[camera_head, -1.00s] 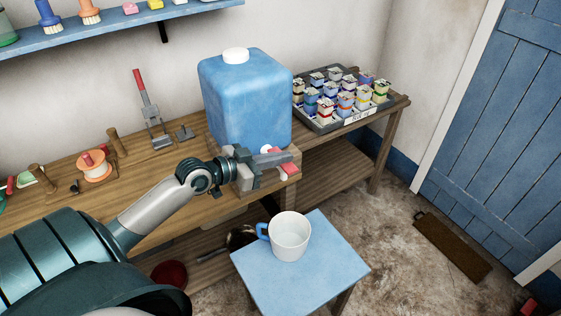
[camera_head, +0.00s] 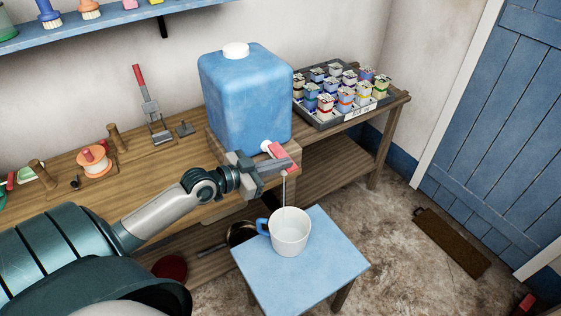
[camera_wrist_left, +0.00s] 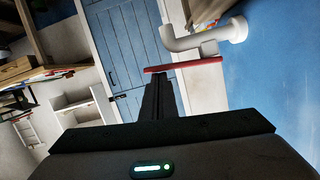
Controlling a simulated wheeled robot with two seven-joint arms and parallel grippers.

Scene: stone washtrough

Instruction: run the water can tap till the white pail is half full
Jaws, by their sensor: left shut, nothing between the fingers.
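The blue water can (camera_head: 245,100) stands on the bench's end with a white cap on top. Its white tap (camera_head: 267,146) has a red lever (camera_head: 279,152); both also show in the wrist view, the tap (camera_wrist_left: 215,36) and the lever (camera_wrist_left: 184,65). A thin stream of water (camera_head: 284,190) falls from the tap into the white pail (camera_head: 290,234), which has a blue handle. The water level inside is not clear. My left gripper (camera_head: 285,163) is shut and empty, its fingertips at the lever, seemingly touching it. My right gripper is out of view.
The pail stands upright on a low blue stool (camera_head: 300,278) in front of the bench. A tray of small tins (camera_head: 357,113) sits right of the can. An orange spool (camera_head: 95,161) and a red-handled tool (camera_head: 145,95) are on the bench's left.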

